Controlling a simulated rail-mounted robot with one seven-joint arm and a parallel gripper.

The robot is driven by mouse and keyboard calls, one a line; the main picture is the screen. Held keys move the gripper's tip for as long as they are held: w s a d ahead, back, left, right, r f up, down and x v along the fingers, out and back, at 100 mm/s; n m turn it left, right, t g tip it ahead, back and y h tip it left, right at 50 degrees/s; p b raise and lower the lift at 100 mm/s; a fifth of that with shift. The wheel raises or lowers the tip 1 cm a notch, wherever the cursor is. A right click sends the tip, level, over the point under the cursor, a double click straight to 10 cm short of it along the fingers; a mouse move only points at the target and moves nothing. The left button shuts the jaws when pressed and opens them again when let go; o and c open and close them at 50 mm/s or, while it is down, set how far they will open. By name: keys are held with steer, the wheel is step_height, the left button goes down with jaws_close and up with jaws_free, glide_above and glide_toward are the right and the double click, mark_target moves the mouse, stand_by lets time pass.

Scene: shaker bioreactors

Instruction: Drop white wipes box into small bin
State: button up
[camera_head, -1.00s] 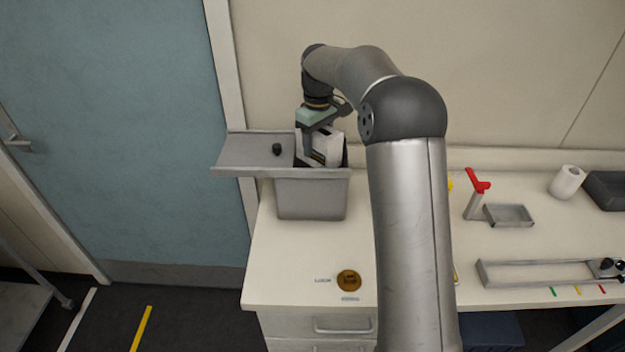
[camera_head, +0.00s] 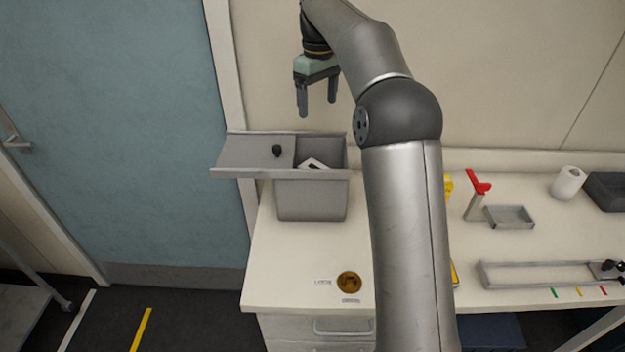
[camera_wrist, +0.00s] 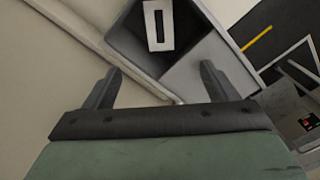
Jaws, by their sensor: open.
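The bin's lid (camera_head: 255,152) is slid to the left, leaving the right part of the opening uncovered. My gripper (camera_head: 317,108) is open and empty, above the bin and apart from the box. Both fingers also show spread in the wrist view (camera_wrist: 160,88).
The bin stands at the left back of the white counter (camera_head: 285,262). An amber round item (camera_head: 349,281) lies near the front edge.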

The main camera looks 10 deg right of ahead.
step_height(320, 180, up, 5)
steer(key=shift+r+p, duration=0.15)
steer(key=shift+p, duration=0.35)
steer(key=shift+s, duration=0.1)
steer(key=s+f+m, duration=0.2)
steer(key=s+f, duration=0.4)
steer(key=s, duration=0.7)
steer(key=s+f+m, duration=0.3)
steer(key=s+f, duration=0.3)
steer(key=s, duration=0.7)
steer(key=s+f+m+t, duration=0.1)
steer(key=s+f, duration=0.5)
steer(key=s, duration=0.6)
steer(key=shift+s+d+f+m, duration=0.15)
steer(key=shift+s+f+m, duration=0.25)
steer(key=shift+m, duration=0.3)
steer(key=shift+r, duration=0.1)
